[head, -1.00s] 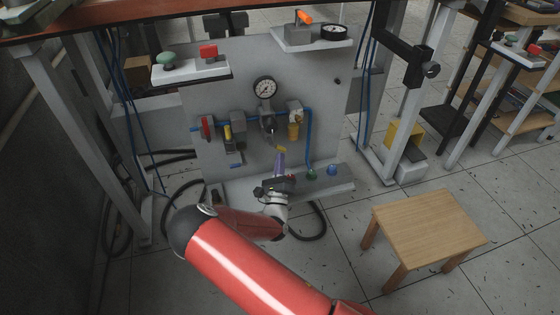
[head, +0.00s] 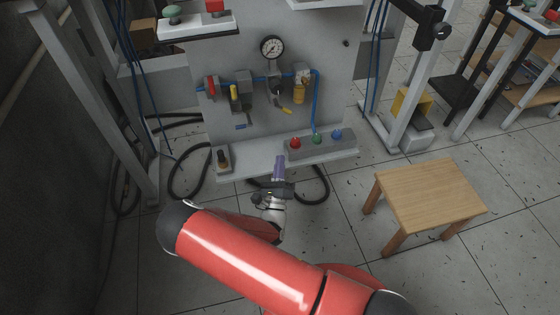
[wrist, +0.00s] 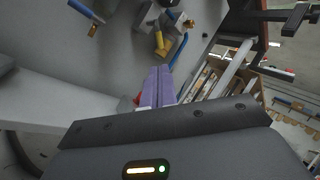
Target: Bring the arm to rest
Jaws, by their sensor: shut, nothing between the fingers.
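My gripper (head: 279,166) is at the end of my red arm, in front of the pneumatic panel (head: 222,140). Its purple fingers are together and empty; they also show in the wrist view (wrist: 158,87). In the head view the fingertips overlap the panel's lower shelf (head: 245,160), just left of the box with red, green and blue buttons. I cannot tell how far they are from the shelf. A yellow lever (head: 286,110) on the panel is above the fingertips in the head view, apart from them.
The button box (head: 325,147) is right of the gripper. A gauge (head: 272,47), valves and a yellow-bodied unit (head: 300,90) sit on the panel. A wooden stool (head: 430,193) stands at the right. Black hoses (head: 190,178) lie at lower left. Floor between panel and stool is clear.

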